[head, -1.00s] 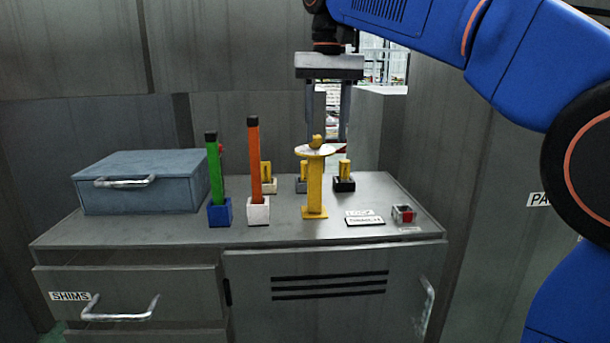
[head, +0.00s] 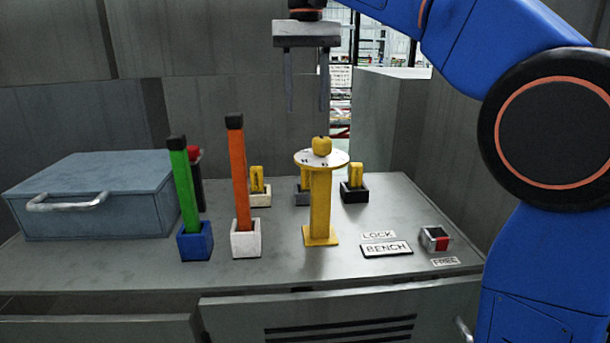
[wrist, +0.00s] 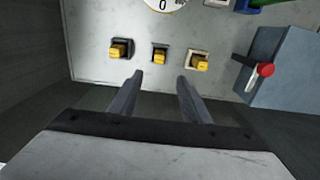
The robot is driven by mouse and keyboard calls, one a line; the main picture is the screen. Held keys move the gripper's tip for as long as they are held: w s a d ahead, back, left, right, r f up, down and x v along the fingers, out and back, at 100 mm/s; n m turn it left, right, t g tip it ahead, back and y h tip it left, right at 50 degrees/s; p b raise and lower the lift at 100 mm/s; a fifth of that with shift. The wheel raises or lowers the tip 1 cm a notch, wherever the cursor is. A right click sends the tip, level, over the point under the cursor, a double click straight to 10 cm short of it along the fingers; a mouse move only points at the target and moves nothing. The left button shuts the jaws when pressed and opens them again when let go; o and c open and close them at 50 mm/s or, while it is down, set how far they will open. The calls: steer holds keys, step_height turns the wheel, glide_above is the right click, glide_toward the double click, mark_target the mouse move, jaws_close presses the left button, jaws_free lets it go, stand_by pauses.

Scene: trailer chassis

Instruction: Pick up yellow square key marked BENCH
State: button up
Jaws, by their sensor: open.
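Three yellow keys stand upright in small sockets at the back of the bench. One key (head: 257,180) is in a cream socket, one (head: 305,180) in a grey socket partly hidden by a yellow post, one (head: 355,176) in a black socket. In the wrist view they are the cream-socket key (wrist: 199,62), the middle key (wrist: 160,55) and the black-socket key (wrist: 118,50). No marking is legible on any key, so I cannot tell which is BENCH. My gripper (head: 307,122) is open and empty, above the bench; its fingers (wrist: 160,77) point toward the middle key.
A yellow post with a round white dial (head: 310,158) and knob stands before the keys. Green (head: 184,190) and orange (head: 239,175) bars stand in blocks to its left. A blue box (head: 95,195) is farther left. A BENCH plate (head: 387,249) and red-grey switch (head: 435,238) are right.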

glide_toward(307, 172)
steer(key=f, duration=0.1)
steer(key=w+f, duration=0.1)
steer(key=f, duration=0.3)
steer(key=shift+w+f, duration=0.2)
steer(key=shift+w, duration=0.2)
steer(key=shift+s+d+f, duration=0.1)
steer(key=shift+s+f, duration=0.05)
steer(key=shift+f, duration=2.6)
jaws_close()
steer(key=shift+r, duration=0.15)
